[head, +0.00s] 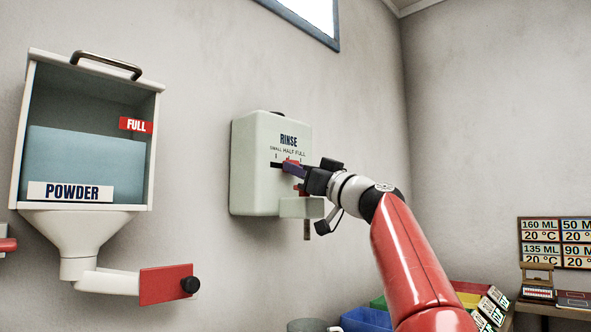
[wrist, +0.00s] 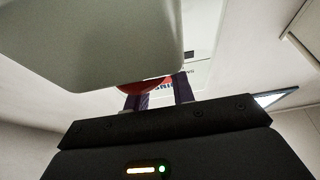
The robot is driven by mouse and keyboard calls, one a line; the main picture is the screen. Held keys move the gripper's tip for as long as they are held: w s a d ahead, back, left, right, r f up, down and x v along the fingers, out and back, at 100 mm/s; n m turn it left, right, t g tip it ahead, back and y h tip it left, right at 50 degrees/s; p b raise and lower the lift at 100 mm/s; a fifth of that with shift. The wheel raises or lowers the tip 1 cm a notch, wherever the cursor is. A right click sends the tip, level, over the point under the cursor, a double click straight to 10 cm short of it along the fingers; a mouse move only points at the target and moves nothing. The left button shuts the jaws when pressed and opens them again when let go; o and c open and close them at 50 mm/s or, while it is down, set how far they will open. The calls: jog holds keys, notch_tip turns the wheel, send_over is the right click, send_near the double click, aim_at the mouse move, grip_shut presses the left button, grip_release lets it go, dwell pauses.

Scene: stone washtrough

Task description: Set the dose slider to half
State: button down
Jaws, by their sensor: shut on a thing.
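The pale green rinse dispenser (head: 252,165) is on the wall, marked "RINSE" with "SMALL HALF FULL" above a dark slot. The red dose slider (head: 290,162) sits in that slot, near the middle, around the HALF mark. Its exact setting is partly hidden by my gripper (head: 295,169). My gripper is shut on the slider from the front right. In the wrist view the purple fingers of my gripper (wrist: 160,97) close around the red slider (wrist: 142,84), and a pale box part covers much of it.
A powder hopper (head: 152,130) with a "FULL" tag and a red-ended chute (head: 165,284) hangs to the left. Below right are coloured bins (head: 368,319) and a desk with a card board (head: 556,243). The wall right of the dispenser is clear.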

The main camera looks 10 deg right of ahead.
jog(key=shift+w+d, duration=0.3)
jog(key=shift+d, duration=0.2)
jog(key=shift+a, duration=0.1)
jog(key=c, duration=1.2)
grip_release()
jog(key=shift+o, duration=0.2)
jog(key=b+v, duration=0.5)
jog(key=v, duration=0.2)
jog(key=shift+s+d, duration=0.2)
jog(key=shift+s, duration=0.2)
jog(key=shift+f, duration=0.1)
